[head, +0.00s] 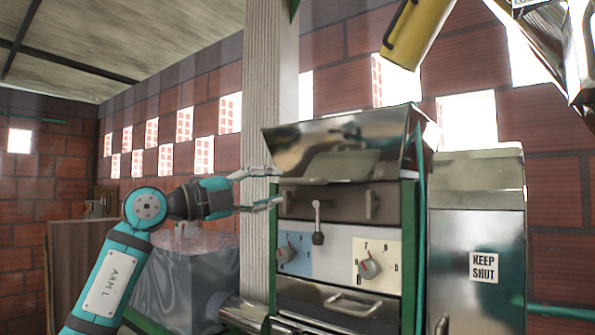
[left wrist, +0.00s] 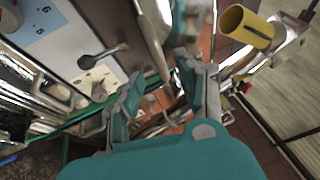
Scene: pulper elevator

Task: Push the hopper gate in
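The machine's shiny metal hopper (head: 340,150) has a sloped front plate. Below it is a dark grey panel (head: 335,203) with two upright handles, one near each end. I cannot tell for certain which part is the hopper gate. My left gripper (head: 279,187) is open and empty, its two fingers spread one above the other, pointing right. Its tips are at the panel's left end, near the left handle; contact cannot be told. In the left wrist view the open fingers (left wrist: 160,78) show nothing between them. My right gripper is in neither view.
Below the panel are a lever (head: 318,225) and two dials, the right one (head: 369,268) on a cream plate. A metal cabinet (head: 476,230) marked KEEP SHUT stands right. A yellow cylinder (head: 418,30) hangs above. A white post (head: 270,90) stands behind my gripper.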

